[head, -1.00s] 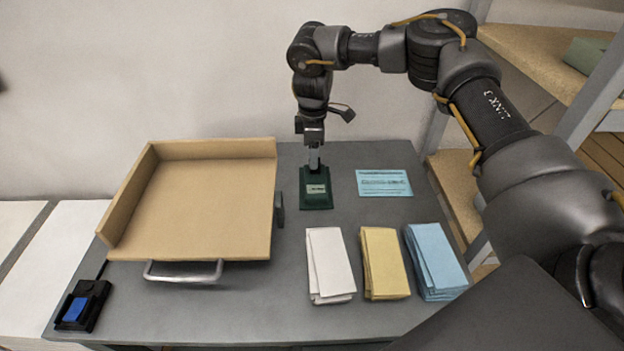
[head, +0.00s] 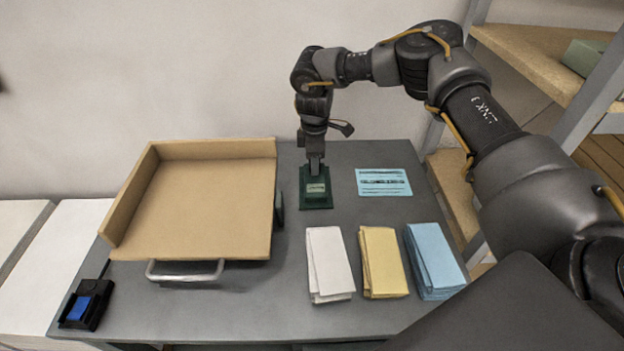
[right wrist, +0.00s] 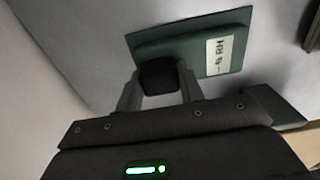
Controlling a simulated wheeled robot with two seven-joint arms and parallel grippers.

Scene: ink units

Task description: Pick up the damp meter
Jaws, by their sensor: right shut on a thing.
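The damp meter (head: 316,195) is a dark green block with a pale label, at the back middle of the grey table, left of the light blue card. In the right wrist view its green plate (right wrist: 190,48) and label show, with a dark knob (right wrist: 158,75) on it. My right gripper (head: 315,169) reaches down from above and is shut on the damp meter by this knob; its fingers (right wrist: 158,82) lie on either side. The meter appears to rest on the table. My left gripper is not in view.
A tan tray (head: 200,205) with a metal handle (head: 185,271) stands left of the meter. White (head: 329,262), yellow (head: 383,260) and blue (head: 433,260) folded stacks lie in front. A light blue card (head: 384,182) lies to the right. A black-and-blue pad (head: 85,305) sits front left.

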